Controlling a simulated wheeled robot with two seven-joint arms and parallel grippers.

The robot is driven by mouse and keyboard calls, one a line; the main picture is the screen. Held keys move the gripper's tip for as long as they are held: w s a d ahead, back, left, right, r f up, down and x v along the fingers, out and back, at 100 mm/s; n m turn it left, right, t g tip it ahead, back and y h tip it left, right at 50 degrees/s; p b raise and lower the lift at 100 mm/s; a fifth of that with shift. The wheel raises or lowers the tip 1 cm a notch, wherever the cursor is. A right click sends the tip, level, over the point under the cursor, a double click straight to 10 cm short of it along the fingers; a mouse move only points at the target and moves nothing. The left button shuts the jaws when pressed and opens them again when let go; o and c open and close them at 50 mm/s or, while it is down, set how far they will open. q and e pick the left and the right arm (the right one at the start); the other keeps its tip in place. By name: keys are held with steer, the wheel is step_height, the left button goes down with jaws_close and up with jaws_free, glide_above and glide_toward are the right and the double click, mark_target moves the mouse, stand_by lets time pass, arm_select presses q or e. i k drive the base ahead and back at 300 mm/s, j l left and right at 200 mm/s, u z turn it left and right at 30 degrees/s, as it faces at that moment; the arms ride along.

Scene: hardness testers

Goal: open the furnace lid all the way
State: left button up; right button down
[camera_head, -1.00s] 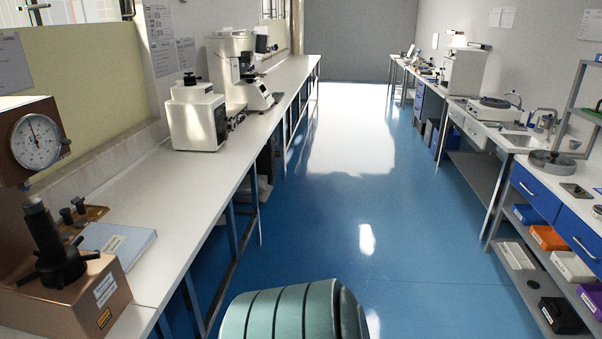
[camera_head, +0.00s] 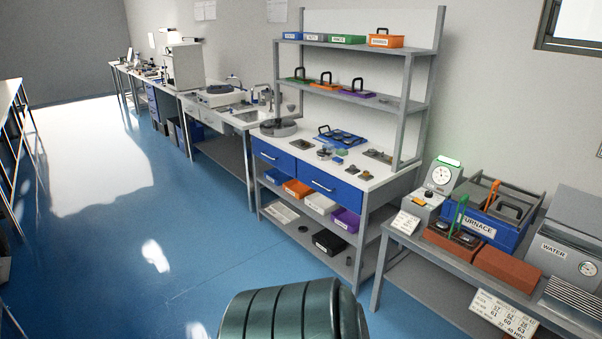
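The furnace (camera_head: 484,226) is a blue box with a white "FURNACE" label, on a grey bench at the right. Its grey top (camera_head: 518,195) carries a dark handle (camera_head: 511,209); the lid looks down, but its exact angle is hard to tell from here. Neither of my grippers is in view. A ribbed dark green rounded shape at the bottom middle may be part of my own body.
A control box with a dial (camera_head: 441,175) stands left of the furnace. Reddish bricks (camera_head: 506,266) lie in front, and a grey "WATER" tank (camera_head: 566,252) stands to the right. A shelved workstation (camera_head: 336,186) with blue drawers is left of this bench. The blue floor (camera_head: 190,270) is open.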

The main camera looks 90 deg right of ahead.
mark_target(509, 209)
steer(key=z, duration=4)
steer(key=i+j+z, duration=0.1)
steer(key=z, duration=0.75)
steer(key=i+j+z, duration=0.35)
steer(key=j, duration=0.25)
steer(key=i+j+z, duration=0.35)
steer(key=j, duration=0.35)
steer(key=i+j, duration=0.1)
steer(key=j, duration=0.25)
steer(key=i+j, duration=0.1)
steer(key=j, duration=0.2)
steer(key=i+j, duration=0.15)
steer(key=j, duration=0.2)
